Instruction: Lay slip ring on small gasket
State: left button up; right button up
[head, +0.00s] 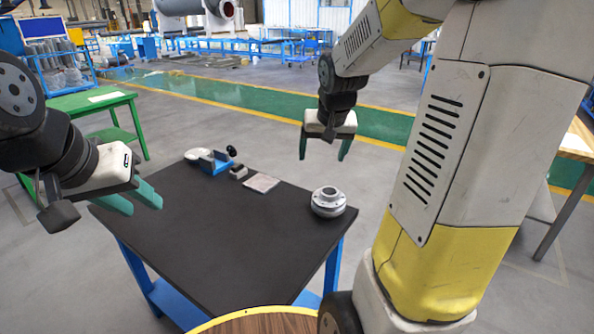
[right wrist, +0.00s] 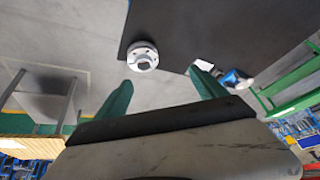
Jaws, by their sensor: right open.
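A grey metal flanged part (head: 328,203) with a round, bolt-holed top and a central opening stands upright near the right edge of the black table. It also shows in the right wrist view (right wrist: 142,63). It looks layered, but I cannot tell the slip ring or the small gasket apart in it. My right gripper (head: 322,157) is open and empty, above and beyond the part in the head view. Its green fingers also show in the right wrist view (right wrist: 160,76). My left gripper (head: 144,209) is open and empty over the table's left edge.
A blue clamp-like fixture (head: 215,161), a white rounded item (head: 196,154), a small grey block (head: 238,172) and a flat pale sheet (head: 262,183) lie at the table's far side. The black table top (head: 220,240) is clear at its middle and front.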

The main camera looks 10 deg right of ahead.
jog(key=s+a+r+n+y, duration=0.1)
jog(key=s+a, duration=0.3)
jog(key=s, duration=0.5)
jog(key=s+a+r+n+y, duration=0.1)
jog(key=s+a+r, duration=0.3)
jog(key=s, duration=0.6)
jog(key=shift+s+a+r+n+t+y, duration=0.25)
jog(key=shift+a+n+t, duration=0.2)
jog(key=shift+a, duration=0.25)
